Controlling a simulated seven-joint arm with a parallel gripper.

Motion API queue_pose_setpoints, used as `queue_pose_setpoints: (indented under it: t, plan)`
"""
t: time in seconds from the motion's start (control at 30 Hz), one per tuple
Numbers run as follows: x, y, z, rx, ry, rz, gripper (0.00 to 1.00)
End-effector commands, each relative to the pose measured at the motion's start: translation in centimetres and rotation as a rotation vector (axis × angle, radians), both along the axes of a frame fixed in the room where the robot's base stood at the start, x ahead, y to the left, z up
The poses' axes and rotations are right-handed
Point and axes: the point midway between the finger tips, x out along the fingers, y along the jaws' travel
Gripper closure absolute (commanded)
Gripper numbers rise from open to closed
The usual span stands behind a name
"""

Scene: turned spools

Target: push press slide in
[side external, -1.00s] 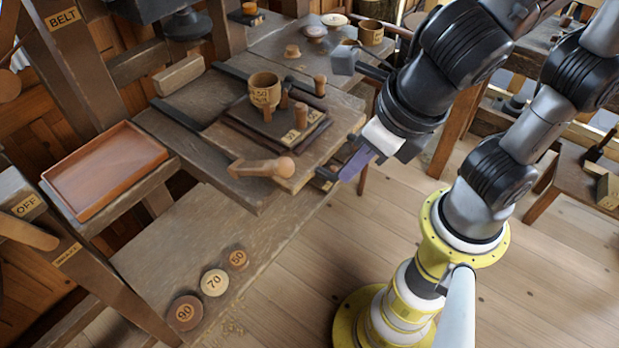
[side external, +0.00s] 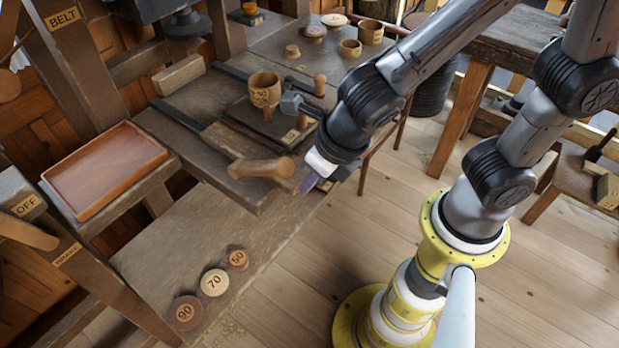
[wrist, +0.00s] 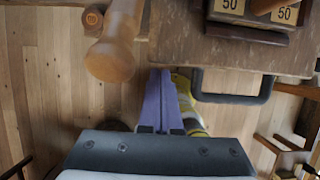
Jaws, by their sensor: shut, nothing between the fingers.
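The press slide is a wooden board (side external: 218,138) lying between dark rails on the press table. My gripper (side external: 307,186) is shut and empty, beside the board's front edge and right of the handle. In the wrist view its purple fingers (wrist: 161,128) point at that edge; contact is unclear. My arm hides the board's right part.
A dark loop handle (wrist: 236,98) lies right of my fingers. Round weights marked 90, 70 (side external: 214,282) and 50 rest on the lower shelf. An empty tray (side external: 105,168) stands left.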

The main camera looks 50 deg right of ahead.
Motion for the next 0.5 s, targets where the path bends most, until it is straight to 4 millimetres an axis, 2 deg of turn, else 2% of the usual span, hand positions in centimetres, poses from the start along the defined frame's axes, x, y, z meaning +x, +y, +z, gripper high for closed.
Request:
queue_pose_setpoints:
  t: [0.37,0.5]
  plan:
    - [0.16,0.00,0.02,0.000,0.000,0.000,1.00]
    - [0.97,0.01,0.01,0.000,0.000,-0.002,1.00]
